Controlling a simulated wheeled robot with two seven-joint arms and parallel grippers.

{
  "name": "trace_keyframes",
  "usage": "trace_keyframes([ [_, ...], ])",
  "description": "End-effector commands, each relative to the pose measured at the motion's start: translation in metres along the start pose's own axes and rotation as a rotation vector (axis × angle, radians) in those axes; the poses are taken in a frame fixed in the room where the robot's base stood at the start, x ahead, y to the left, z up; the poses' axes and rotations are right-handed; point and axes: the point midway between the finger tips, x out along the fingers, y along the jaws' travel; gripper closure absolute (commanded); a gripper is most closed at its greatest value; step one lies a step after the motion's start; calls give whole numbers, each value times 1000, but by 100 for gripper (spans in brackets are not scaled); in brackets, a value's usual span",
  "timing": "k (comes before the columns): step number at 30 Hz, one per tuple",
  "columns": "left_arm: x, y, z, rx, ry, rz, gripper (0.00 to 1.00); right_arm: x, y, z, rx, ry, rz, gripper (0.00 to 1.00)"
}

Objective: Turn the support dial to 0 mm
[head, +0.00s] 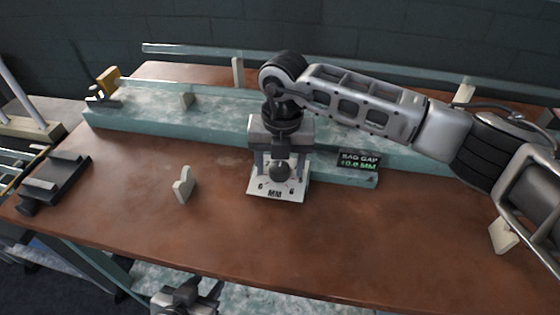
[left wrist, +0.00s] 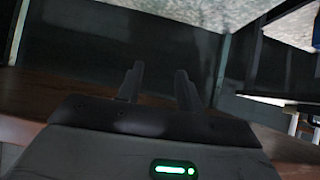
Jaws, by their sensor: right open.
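The support dial is a dark round knob (head: 280,172) on a white scale plate (head: 276,192) marked MM, at the middle of the table in the head view. My right gripper (head: 279,172) points down over it, fingers apart on either side of the knob. I cannot tell whether the fingers touch it. The knob's pointer and most scale marks are hidden. A small display (head: 359,161) beside it reads BAD GAP 10.0 MM. My left gripper (head: 200,293) is low, off the table's front edge; its fingers stand apart and empty in the left wrist view (left wrist: 158,85).
A long glass tube (head: 330,61) runs along the back above the pale green bench (head: 215,117). A loose cream V-shaped support (head: 184,185) stands left of the dial. A dark block (head: 55,178) sits at the left edge.

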Motion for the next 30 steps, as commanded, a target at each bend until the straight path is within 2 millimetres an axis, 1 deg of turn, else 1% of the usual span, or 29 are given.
trace_keyframes([
  [2,0,0,0,0,-1,0,64,0,0,0,0,0,0,41],
  [3,0,0,1,0,-1,0,64,0,0,0,0,0,0,52],
  [5,0,0,1,-1,-2,0,64,0,0,0,0,0,0,68],
  [6,0,0,1,-1,-2,0,64,0,0,0,0,0,0,80],
  [7,0,0,2,-1,-3,0,64,0,0,0,0,0,0,86],
  [14,-1,0,6,-2,-10,0,64,0,0,0,-9,0,0,85],
  [20,3,1,12,-4,-11,2,64,2,0,0,-68,2,0,85],
  [26,10,2,18,-3,-3,9,64,3,0,1,-201,5,-1,85],
  [30,14,4,21,-2,3,16,64,4,0,1,-327,8,0,85],
])
